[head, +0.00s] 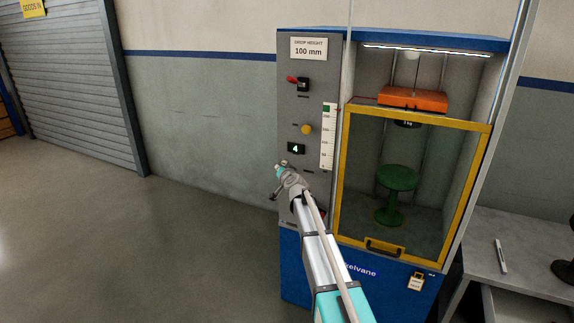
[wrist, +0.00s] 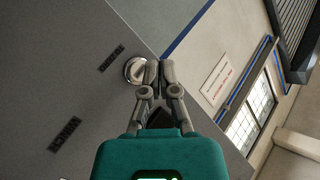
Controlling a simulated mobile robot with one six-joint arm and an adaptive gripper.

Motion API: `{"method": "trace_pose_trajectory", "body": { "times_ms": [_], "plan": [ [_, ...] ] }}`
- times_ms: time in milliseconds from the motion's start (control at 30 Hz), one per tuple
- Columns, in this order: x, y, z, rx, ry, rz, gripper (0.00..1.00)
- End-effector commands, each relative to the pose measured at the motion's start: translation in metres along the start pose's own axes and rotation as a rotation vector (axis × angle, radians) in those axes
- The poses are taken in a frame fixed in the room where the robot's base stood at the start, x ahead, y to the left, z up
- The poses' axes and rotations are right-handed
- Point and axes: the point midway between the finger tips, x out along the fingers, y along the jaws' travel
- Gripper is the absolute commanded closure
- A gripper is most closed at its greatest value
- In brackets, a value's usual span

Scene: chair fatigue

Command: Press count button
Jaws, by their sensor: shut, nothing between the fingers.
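A red switch (head: 298,82) sits higher on the panel. Right of it, a yellow-framed guard (head: 340,190) fronts a chamber with a green stool (head: 398,178) under an orange weight (head: 412,98). A grey table (head: 520,240) stands at right. The floor at left is clear.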

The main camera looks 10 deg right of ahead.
Motion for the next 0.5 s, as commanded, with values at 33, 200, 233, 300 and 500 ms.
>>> {"method": "trace_pose_trajectory", "body": {
  "times_ms": [33,200,233,300,500],
  "plan": [
    [0.0044,0.0025,-0.0026,0.0,0.0,0.0,1.0],
    [0.0096,0.0066,-0.0067,0.0,-0.001,0.0,1.0],
    [0.0101,0.0071,-0.0071,0.0,-0.001,0.0,1.0],
    [0.0108,0.0079,-0.0078,0.0,-0.001,0.0,1.0],
    [0.0108,0.0085,-0.0083,0.0,0.0,0.0,1.0]
  ]
}}
